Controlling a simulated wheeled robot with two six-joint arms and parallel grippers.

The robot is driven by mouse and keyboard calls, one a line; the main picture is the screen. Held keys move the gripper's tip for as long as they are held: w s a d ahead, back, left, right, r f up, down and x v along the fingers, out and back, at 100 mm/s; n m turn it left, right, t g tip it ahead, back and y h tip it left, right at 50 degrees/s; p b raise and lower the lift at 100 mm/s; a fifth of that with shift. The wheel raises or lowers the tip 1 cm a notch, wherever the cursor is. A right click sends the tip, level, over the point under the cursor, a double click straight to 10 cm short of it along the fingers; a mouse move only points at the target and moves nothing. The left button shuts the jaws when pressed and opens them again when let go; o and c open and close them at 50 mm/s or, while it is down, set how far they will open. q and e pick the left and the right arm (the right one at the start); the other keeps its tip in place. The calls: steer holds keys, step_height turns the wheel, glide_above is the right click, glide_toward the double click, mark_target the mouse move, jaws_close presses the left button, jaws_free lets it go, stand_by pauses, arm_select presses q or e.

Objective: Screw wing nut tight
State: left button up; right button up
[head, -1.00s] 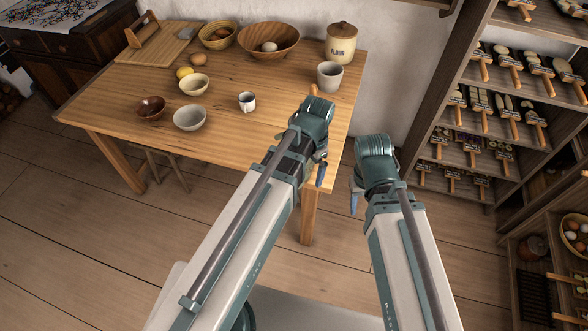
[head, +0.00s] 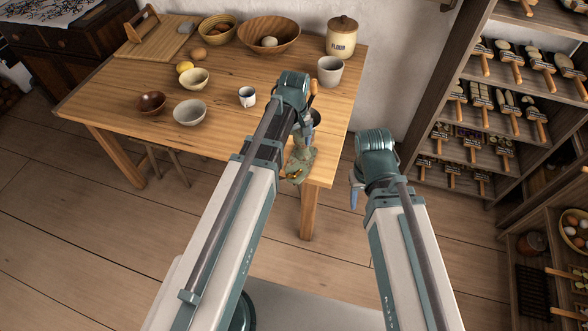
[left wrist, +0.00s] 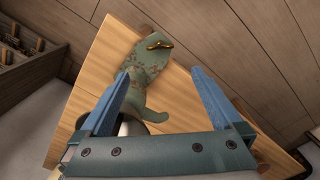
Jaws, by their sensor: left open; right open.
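A worn green cast-metal device (head: 299,160) sits at the table's near right edge, partly hidden by my left arm. A brass wing nut (head: 296,174) is on its lower part. In the left wrist view the device's green body (left wrist: 150,77) extends up from between my fingers, with the wing nut (left wrist: 155,43) beyond the fingertips. My left gripper (left wrist: 160,72) is open, its two blue fingers apart and not touching the wing nut. My right gripper (head: 354,197) is open and empty, right of the table.
The wooden table (head: 240,130) holds bowls, a small mug (head: 247,96), a grey cup (head: 330,70) and a flour jar (head: 341,37). A shelf with brushes (head: 480,110) stands at right. Floor is free before the table.

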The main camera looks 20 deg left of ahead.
mark_target(294, 171)
arm_select(q)
steer(key=shift+f+b, duration=6.95)
steer(key=c, duration=1.3)
steer(key=shift+m, duration=1.5)
steer(key=o, duration=1.3)
steer(key=shift+r, duration=0.1)
